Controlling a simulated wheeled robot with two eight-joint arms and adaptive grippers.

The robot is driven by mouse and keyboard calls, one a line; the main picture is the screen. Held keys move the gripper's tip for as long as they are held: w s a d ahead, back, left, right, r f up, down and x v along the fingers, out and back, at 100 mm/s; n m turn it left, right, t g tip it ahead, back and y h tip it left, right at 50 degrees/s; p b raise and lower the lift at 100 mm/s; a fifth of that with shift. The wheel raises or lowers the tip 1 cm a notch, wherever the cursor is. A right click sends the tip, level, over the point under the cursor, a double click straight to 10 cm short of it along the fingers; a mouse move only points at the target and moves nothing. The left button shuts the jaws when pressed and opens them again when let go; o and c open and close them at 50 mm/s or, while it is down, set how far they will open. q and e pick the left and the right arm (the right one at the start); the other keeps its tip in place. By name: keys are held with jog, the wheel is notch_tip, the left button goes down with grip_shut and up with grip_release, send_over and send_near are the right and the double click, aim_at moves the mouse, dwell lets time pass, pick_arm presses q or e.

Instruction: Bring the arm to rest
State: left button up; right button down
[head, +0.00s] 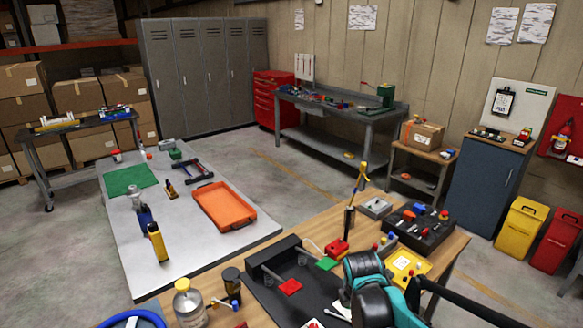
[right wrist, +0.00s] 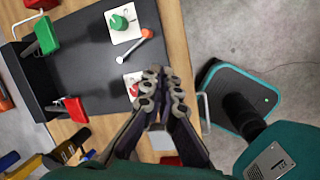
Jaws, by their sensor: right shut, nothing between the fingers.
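My right gripper (right wrist: 162,88) points over the wooden workbench in the right wrist view. Its two fingers are together with nothing between them. The fingertips appear above the right part of the black board (right wrist: 85,55), partly covering a white plate with a red knob (right wrist: 132,87). I cannot tell the gap below the fingertips. My right arm (head: 372,285), teal and black, reaches in at the lower right of the head view. Its fingers are not clearly visible there. My left arm and gripper are not in view.
The wooden bench (head: 448,250) holds a black board (head: 262,278), a control box (head: 422,230), a yellow box (head: 405,265) and a jar (head: 188,305). A metal table (head: 190,250) with an orange tray (head: 224,222) stands left. Open floor lies beyond.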

jog(key=s+f+m+t+y+b, duration=0.1)
jog(key=s+m+t+b, duration=0.3)
jog(key=s+m, duration=1.2)
jog(key=f+m+b, duration=0.1)
jog(key=m+b, duration=0.1)
jog(key=m, duration=0.2)
dwell(0.7)
